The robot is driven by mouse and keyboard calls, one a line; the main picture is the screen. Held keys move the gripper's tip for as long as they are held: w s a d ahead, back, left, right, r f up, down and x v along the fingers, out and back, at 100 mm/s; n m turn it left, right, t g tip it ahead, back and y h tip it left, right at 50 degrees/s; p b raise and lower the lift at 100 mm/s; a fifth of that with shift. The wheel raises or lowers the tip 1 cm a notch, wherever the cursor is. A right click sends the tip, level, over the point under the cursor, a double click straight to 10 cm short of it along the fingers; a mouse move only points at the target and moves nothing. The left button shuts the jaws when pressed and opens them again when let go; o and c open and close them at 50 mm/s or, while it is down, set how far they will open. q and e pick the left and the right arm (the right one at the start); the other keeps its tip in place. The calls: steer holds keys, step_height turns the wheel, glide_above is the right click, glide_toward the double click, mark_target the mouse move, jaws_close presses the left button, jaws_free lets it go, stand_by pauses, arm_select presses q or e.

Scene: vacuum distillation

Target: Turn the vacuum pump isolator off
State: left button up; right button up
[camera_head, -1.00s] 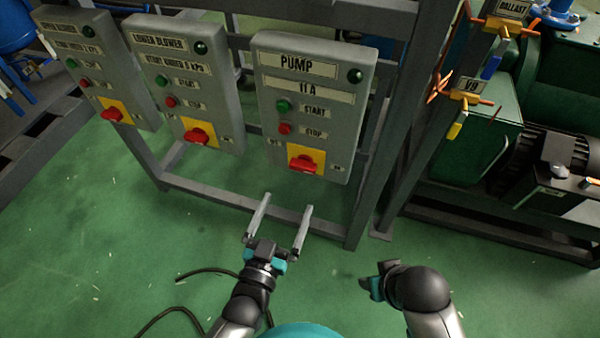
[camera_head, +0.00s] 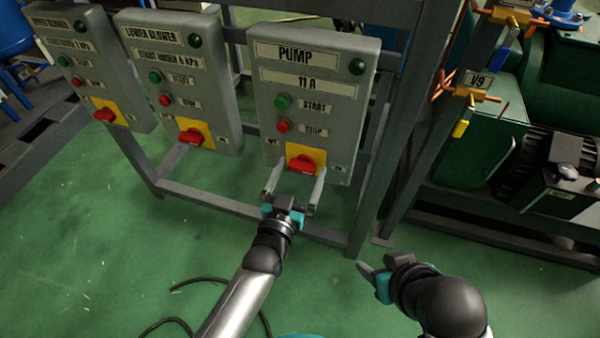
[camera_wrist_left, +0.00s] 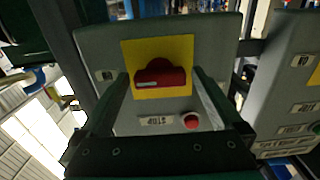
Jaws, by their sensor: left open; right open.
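The pump isolator is a red rotary knob (camera_head: 302,165) on a yellow plate (camera_head: 316,154), low on the grey panel labelled PUMP (camera_head: 316,68). The knob also shows in the left wrist view (camera_wrist_left: 160,74), upside down there, with its handle lying across. My left gripper (camera_head: 296,180) is open, its two fingers reaching up to either side of the knob. In the wrist view the fingers stand left and right of the knob; contact cannot be told. My right gripper (camera_head: 366,272) is open and empty, low over the floor, its jaws partly hidden.
Green START (camera_head: 282,101) and red STOP (camera_head: 284,125) buttons sit above the isolator. The lower blower panel (camera_head: 182,80) and another similar panel (camera_head: 84,62) stand to the left. A grey frame post (camera_head: 385,150) rises at the right. A dark cable (camera_head: 190,285) lies on the floor.

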arm_select(q)
steer(key=shift+c, duration=0.2)
steer(key=c, duration=1.2)
